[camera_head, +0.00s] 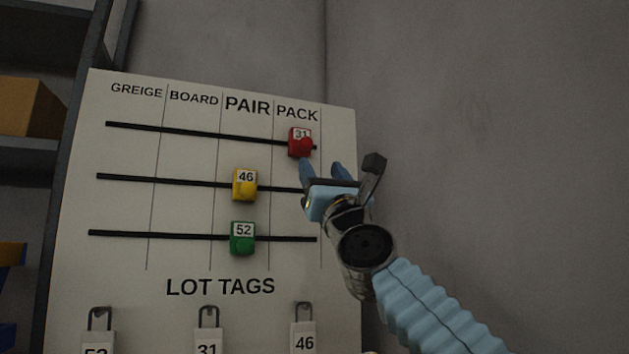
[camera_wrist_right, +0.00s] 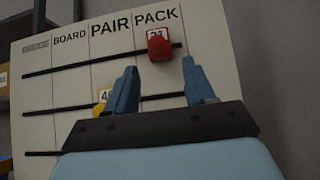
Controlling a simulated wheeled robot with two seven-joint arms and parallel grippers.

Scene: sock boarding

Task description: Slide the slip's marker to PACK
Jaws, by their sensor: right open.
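The white board (camera_head: 130,260) has columns GREIGE, BOARD, PAIR and PACK and three black rails. The red marker 31 (camera_head: 300,143) is on the top rail under PACK. The yellow marker 46 (camera_head: 245,186) is on the middle rail and the green marker 52 (camera_head: 242,238) on the bottom rail, both under PAIR. My right gripper (camera_head: 322,170) is open and empty, just below the red marker. In the right wrist view the red marker (camera_wrist_right: 159,47) shows beyond and between the fingertips (camera_wrist_right: 160,76), apart from them. The yellow marker is partly hidden there behind the left finger. My left gripper is not in view.
Lot tags 52 (camera_head: 97,342), 31 (camera_head: 208,342) and 46 (camera_head: 304,338) hang on hooks along the board's lower part. A dark shelf with an orange-brown box (camera_head: 30,107) stands at the left. A bare grey wall (camera_head: 480,120) lies right of the board.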

